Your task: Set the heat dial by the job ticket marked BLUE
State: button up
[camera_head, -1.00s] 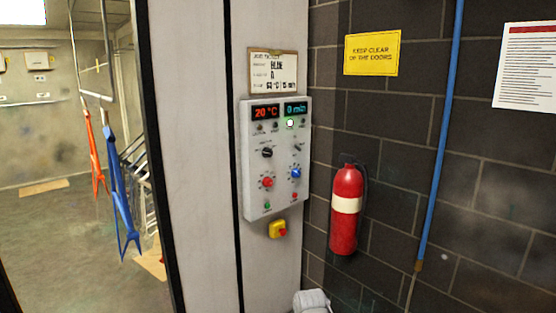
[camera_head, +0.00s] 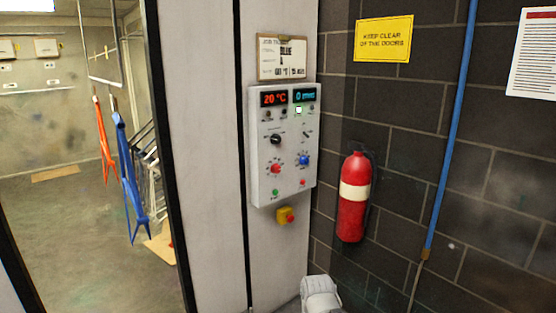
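The control panel (camera_head: 262,180) is a grey box on the pale booth post. Its red display (camera_head: 274,99) reads 20 °C and its cyan display (camera_head: 305,95) reads 0, with blurred units. A black knob (camera_head: 276,140) sits above a red dial (camera_head: 276,169) and a blue dial (camera_head: 304,160). I cannot tell which dial is marked for heat. The job ticket (camera_head: 283,58) is a card on a brown board above the panel. It reads BLUE; its bottom line is too small to read surely. A pale grey part, likely of my arm, shows at the bottom edge. My gripper's fingers are not in view.
A yellow box with a red button (camera_head: 286,216) is below the panel. A red fire extinguisher (camera_head: 354,215) hangs on the dark block wall. Through the opening at left hang an orange frame (camera_head: 104,140) and a blue frame (camera_head: 126,175). The space before the panel looks clear.

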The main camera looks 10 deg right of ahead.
aim_at(276, 168)
jog(key=k, duration=1.35)
jog(key=u, duration=0.3)
jog(key=i, duration=1.95)
jog(key=z, duration=0.45)
